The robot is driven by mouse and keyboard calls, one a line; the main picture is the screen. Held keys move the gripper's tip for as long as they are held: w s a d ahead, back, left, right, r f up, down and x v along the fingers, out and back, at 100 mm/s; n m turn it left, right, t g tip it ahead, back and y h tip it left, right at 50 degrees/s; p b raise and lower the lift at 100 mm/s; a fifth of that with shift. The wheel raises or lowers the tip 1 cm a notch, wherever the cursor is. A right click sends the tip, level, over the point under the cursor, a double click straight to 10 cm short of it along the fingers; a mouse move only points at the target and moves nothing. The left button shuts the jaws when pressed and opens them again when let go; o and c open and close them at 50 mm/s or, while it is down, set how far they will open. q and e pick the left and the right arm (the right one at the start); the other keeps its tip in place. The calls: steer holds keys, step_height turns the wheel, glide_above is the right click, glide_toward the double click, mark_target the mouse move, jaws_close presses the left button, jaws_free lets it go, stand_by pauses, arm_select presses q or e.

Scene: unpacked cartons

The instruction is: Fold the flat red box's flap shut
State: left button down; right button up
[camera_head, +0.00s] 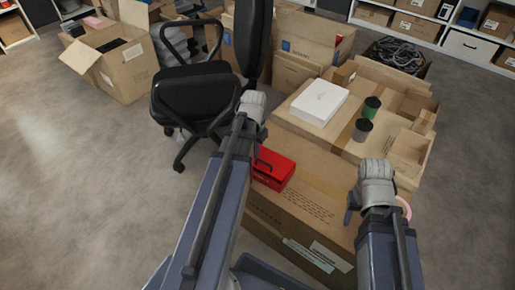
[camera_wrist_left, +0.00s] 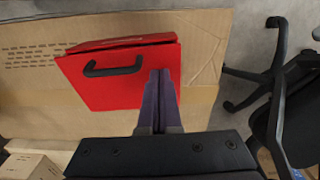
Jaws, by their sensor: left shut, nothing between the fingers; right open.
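The flat red box (camera_head: 280,172) lies on a large brown carton, partly hidden behind my left arm in the head view. In the left wrist view the red box (camera_wrist_left: 120,82) shows a broad face with a black handle (camera_wrist_left: 113,66) and a narrow red strip along its far edge. I cannot tell how far its flap stands open. My left gripper (camera_wrist_left: 160,75) is shut and empty, its fingertips over or beside the box's right edge; contact is unclear. My right gripper (camera_head: 350,206) is open over the carton, right of the box and apart from it, partly hidden by its wrist.
The carton top (camera_head: 312,203) is bare beside the red box. Behind it are a white box (camera_head: 319,101), a green-bodied cup (camera_head: 371,108) and a grey cup (camera_head: 362,130). A black office chair (camera_head: 195,98) stands at the left. Open floor lies further left.

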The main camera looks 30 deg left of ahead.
arm_select(q)
steer(key=shift+s+f+b, duration=0.2)
steer(key=shift+f+b, duration=0.2)
steer(key=shift+f, duration=0.3)
arm_select(e)
steer(key=shift+f, duration=0.7)
arm_select(q)
step_height(320, 180, up, 11)
steer(key=p, duration=1.1)
steer(key=shift+r, duration=0.2)
arm_select(e)
step_height(320, 180, up, 11)
steer(key=shift+a+r, duration=0.15)
steer(key=shift+r, duration=0.05)
arm_select(q)
steer(key=s+d+r+m+p, duration=0.1)
steer(key=s+d+r+p, duration=0.3)
steer(key=d+r+p, duration=0.8)
steer(key=s+d+r+m+y+p, duration=0.1)
steer(key=s+d+r+m+p, duration=0.1)
steer(key=d+r+p, duration=0.9)
steer(key=s+d+p, duration=0.1)
steer(key=d, duration=0.2)
steer(key=shift+s+r, duration=0.35)
steer(key=shift+s, duration=0.05)
arm_select(e)
step_height(320, 180, up, 24)
steer(key=shift+f, duration=0.25)
